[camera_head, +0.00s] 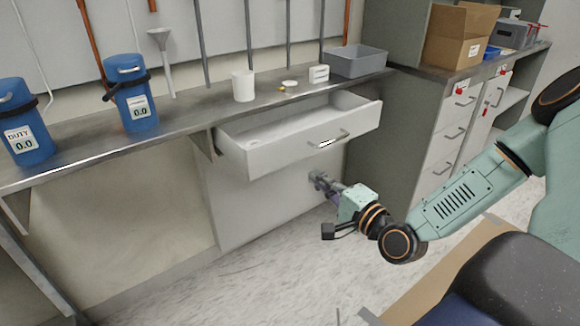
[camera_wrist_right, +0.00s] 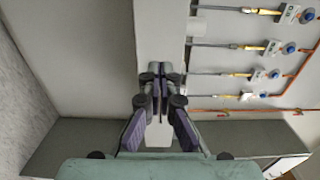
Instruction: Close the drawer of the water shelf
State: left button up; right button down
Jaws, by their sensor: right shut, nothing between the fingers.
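The white drawer (camera_head: 290,140) under the grey shelf (camera_head: 190,116) is pulled out, with its inside showing from above. Its front carries a metal bar handle (camera_head: 328,141). My right gripper (camera_head: 318,180) is in front of the cabinet, lower in the picture than the drawer front and handle. Its fingers are shut and empty. In the right wrist view the fingertips (camera_wrist_right: 160,72) are together in front of a pale panel; whether they touch it I cannot tell. My left gripper is out of view.
Two blue canisters (camera_head: 132,98), a white cup (camera_head: 243,86) and a grey bin (camera_head: 357,61) stand on the shelf. A cabinet with several drawers (camera_head: 456,132) stands at right, with a cardboard box (camera_head: 458,37) on top. The floor (camera_head: 245,275) in front is clear.

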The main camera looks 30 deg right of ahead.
aim_at(283, 154)
jog(key=w+b, duration=0.1)
jog(key=w, duration=0.2)
jog(key=w+b, duration=0.2)
jog(key=w, duration=0.1)
jog(key=w+a+b, duration=0.1)
jog(key=w+b, duration=0.1)
jog(key=w, duration=0.1)
jog(key=shift+w+f, duration=0.1)
jog(key=shift+w+b, duration=0.35)
jog(key=shift+w, duration=0.2)
jog(key=shift+w, duration=0.15)
